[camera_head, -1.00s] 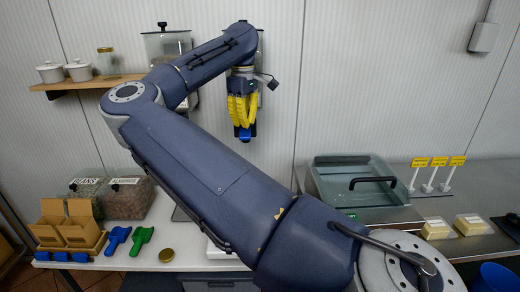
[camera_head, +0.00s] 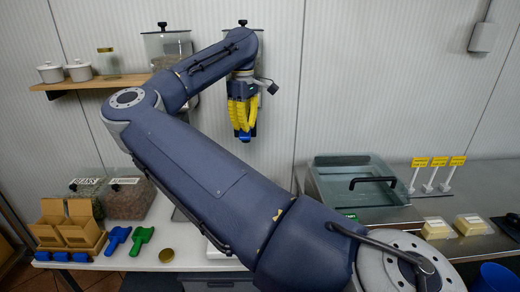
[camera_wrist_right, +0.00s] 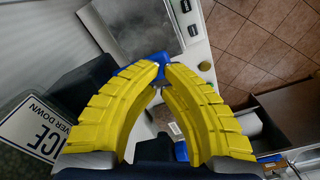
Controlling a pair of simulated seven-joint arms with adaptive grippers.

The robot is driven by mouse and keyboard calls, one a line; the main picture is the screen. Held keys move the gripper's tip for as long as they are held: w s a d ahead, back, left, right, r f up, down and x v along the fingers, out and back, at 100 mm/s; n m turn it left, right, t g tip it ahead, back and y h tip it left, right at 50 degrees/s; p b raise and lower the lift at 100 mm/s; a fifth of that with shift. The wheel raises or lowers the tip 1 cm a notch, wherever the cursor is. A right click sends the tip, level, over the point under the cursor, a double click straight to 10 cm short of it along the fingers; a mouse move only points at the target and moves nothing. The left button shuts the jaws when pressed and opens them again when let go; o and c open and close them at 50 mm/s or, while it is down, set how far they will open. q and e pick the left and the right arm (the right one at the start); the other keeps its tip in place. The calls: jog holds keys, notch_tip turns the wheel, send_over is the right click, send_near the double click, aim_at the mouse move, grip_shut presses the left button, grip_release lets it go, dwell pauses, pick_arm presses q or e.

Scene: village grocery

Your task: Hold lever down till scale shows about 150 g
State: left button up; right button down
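My right gripper (camera_head: 244,132) has yellow fingers and points down in front of the wall dispenser on the right, which my arm mostly hides. Its fingertips come together at a blue lever piece (camera_wrist_right: 152,61) in the right wrist view. The blue also shows below the fingers in the head view (camera_head: 245,138). I cannot tell whether the tips pinch the lever or only press against it. The scale seems to be the white body with a steel plate (camera_wrist_right: 138,25); my arm hides most of it in the head view, and I cannot read a weight. My left gripper is out of view.
A sign (camera_wrist_right: 35,128) reading partly "LEVER DOWN" is left of the fingers. Another clear dispenser (camera_head: 167,46) hangs beside mine.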

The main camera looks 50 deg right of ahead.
aim_at(245, 135)
jog(key=shift+f, duration=1.75)
dwell(1.8)
notch_tip(245, 135, up, 8)
jog(key=shift+f, duration=0.25)
dwell(0.3)
